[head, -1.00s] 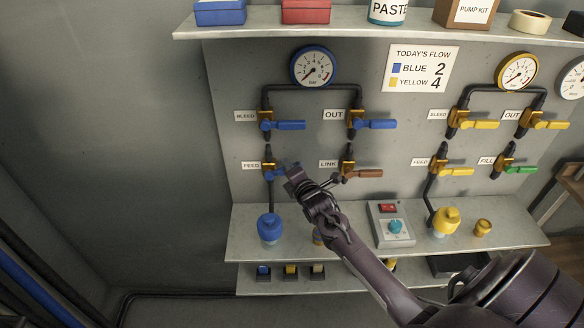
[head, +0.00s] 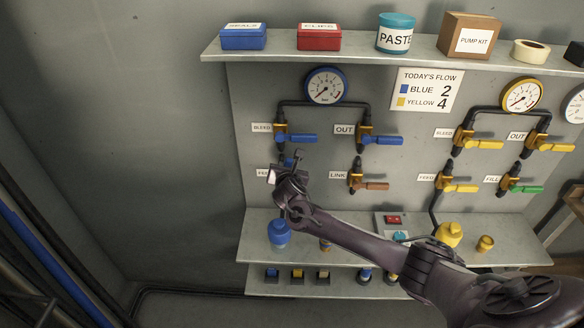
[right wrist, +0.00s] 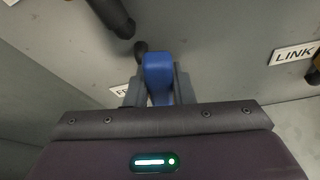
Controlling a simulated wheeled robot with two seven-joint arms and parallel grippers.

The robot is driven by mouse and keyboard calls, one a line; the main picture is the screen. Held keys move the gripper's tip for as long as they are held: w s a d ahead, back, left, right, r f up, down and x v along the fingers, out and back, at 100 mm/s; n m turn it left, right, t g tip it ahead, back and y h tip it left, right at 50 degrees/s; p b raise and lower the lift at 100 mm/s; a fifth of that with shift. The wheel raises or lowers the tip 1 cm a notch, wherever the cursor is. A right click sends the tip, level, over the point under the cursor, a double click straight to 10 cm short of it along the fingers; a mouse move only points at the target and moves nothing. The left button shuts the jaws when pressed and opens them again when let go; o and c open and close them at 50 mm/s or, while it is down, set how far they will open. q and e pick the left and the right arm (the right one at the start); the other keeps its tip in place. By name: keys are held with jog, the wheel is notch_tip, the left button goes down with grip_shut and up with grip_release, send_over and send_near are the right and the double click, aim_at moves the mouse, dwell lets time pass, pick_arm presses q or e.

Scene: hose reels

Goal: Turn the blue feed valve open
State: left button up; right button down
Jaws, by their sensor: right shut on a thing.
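The blue feed valve is on the panel's left, under the blue bleed valve, mostly hidden behind my right gripper in the head view. A bit of its blue handle (head: 288,162) shows at the gripper. In the right wrist view the blue handle (right wrist: 157,78) stands between the two grey fingers. My right gripper (head: 284,170) is shut on this handle; it also shows in the right wrist view (right wrist: 158,90). The FEED label (head: 263,173) is partly covered. I cannot tell the handle's exact angle. My left gripper is not in view.
The blue bleed valve (head: 296,138) is close above and the brown-handled link valve (head: 371,185) is to the right. A blue gauge (head: 326,86) and a flow sign (head: 427,90) hang above. A blue fitting (head: 279,234) stands on the shelf below.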

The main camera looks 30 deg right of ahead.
jog(key=shift+w+a+n+g+h, duration=0.35)
jog(key=shift+a+n, duration=0.2)
jog(key=shift+n, duration=0.25)
jog(key=shift+w+a+h+p, duration=0.1)
jog(key=shift+a+h+p, duration=0.1)
jog(key=shift+h+p, duration=0.1)
jog(key=c, duration=1.2)
grip_release()
jog(key=shift+c, duration=0.2)
jog(key=v, duration=0.7)
jog(key=shift+s+a+r+b, duration=0.2)
jog(key=shift+s+b, duration=0.1)
jog(key=shift+b, duration=0.15)
